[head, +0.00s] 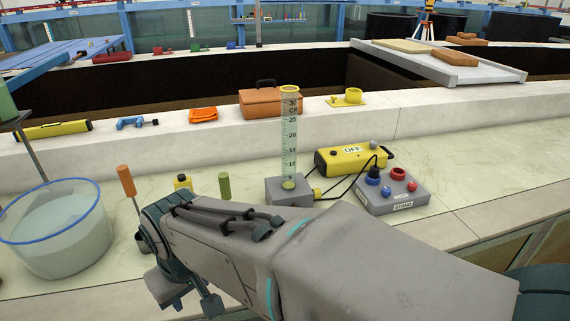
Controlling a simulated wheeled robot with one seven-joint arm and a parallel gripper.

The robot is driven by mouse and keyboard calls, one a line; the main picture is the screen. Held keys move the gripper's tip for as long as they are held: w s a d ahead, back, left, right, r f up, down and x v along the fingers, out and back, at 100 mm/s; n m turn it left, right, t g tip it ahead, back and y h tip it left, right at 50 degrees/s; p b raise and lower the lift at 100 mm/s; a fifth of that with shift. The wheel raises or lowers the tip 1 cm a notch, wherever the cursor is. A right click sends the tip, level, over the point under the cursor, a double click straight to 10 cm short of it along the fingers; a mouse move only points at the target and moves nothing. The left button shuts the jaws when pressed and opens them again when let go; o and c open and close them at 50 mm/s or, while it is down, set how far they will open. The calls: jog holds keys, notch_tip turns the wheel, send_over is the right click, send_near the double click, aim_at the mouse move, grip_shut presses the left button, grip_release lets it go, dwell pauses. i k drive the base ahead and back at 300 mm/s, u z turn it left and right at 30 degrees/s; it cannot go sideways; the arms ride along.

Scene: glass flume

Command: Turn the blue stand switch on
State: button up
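A grey control box (405,199) labelled STAND sits on the pale counter, right of centre. On its top are a large dark-blue knob (373,177), a smaller blue knob (386,191), a red ring-shaped part (398,174) and a small red knob (412,187). Which blue part is the switch, and its on or off position, I cannot tell. My arm crosses the foreground, and my gripper (172,286) is at its left end, well left of the box and apart from it. The fingers are mostly hidden and I see nothing held.
A tall graduated cylinder (289,135) on a grey base stands left of the box. A yellow unit marked OFF (350,158) lies behind it, with black cables between. A water tub (55,235) and an orange-handled tool (126,180) stand left. Counter right of the box is clear.

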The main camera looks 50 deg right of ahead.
aim_at(386, 191)
jog(key=u, duration=0.2)
jog(key=k, duration=1.95)
jog(key=z, duration=1.25)
jog(key=i, duration=1.65)
